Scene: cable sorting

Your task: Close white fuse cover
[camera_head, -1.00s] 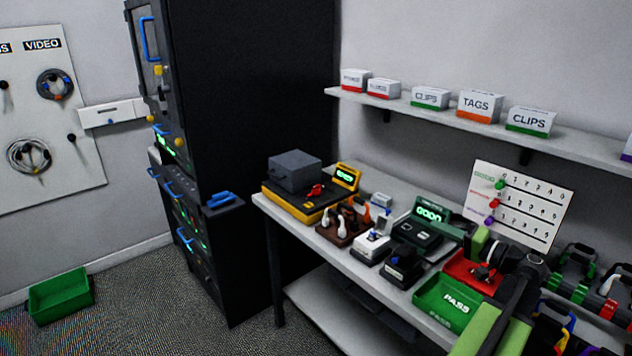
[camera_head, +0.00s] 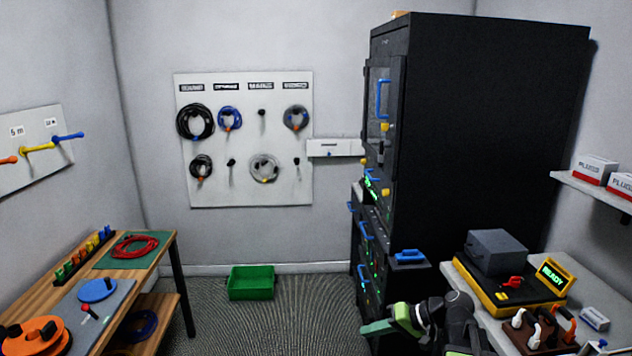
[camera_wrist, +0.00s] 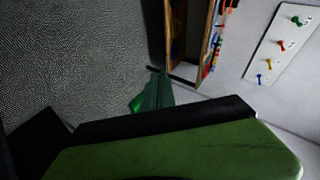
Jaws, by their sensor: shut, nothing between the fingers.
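My gripper (camera_head: 374,328) is low in front of the cabinet, shut and empty, well below and apart from the box. Its green and black parts fill the bottom of the wrist view, which does not show the box.
The black cabinet (camera_head: 475,130) has blue handles. A green bin (camera_head: 251,283) lies on the floor. A wooden table (camera_head: 40,305) with reels stands left. A bench with a yellow-black tester (camera_head: 497,294) stands right. Pegboard (camera_head: 244,190) cables hang behind. The floor between is open.

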